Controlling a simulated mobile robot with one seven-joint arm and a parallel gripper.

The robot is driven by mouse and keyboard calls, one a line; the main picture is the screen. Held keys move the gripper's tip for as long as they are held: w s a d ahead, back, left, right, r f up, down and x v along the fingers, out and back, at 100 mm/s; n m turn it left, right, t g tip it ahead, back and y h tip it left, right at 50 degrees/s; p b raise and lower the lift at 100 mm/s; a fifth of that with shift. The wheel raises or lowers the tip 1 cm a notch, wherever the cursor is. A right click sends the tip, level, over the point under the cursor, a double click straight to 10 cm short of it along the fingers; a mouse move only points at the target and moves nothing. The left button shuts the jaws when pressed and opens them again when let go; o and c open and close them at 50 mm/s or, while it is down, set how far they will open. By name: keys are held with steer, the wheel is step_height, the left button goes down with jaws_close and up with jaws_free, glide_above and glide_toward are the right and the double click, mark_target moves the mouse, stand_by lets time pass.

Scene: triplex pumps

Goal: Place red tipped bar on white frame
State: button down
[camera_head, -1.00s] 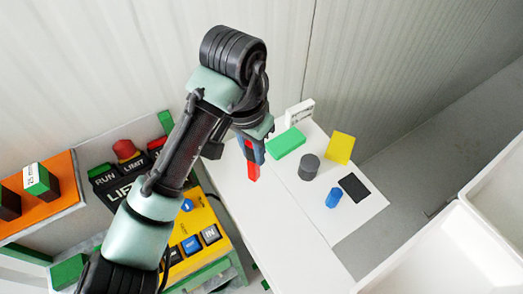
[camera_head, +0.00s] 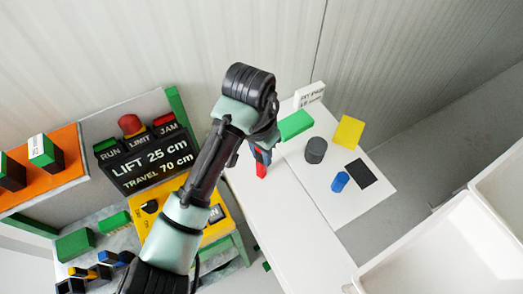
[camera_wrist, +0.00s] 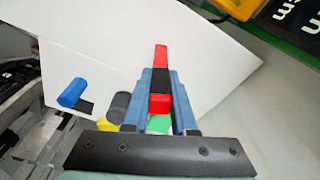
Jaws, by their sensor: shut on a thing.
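The red-tipped bar shows a red tip (camera_head: 262,170) below my gripper in the head view. In the wrist view the bar (camera_wrist: 160,77) has a black middle and red ends. My gripper (camera_wrist: 161,84) is shut on its black middle, between two blue-grey fingers. In the head view my gripper (camera_head: 262,155) is mostly hidden by the arm, over the left part of the white table. A small upright white piece (camera_head: 309,95) with dark markings stands at the table's back; I cannot tell whether it is the white frame.
The white table (camera_head: 290,215) carries a green block (camera_head: 296,125), grey cylinder (camera_head: 316,150), yellow plate (camera_head: 349,131), blue piece (camera_head: 340,181) and black rectangle (camera_head: 363,173). A control panel (camera_head: 150,158) stands left. White bins (camera_head: 440,245) are at right.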

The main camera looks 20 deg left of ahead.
steer(key=c, duration=1.2)
jaws_free()
steer(key=shift+f, duration=0.15)
steer(key=o, duration=0.5)
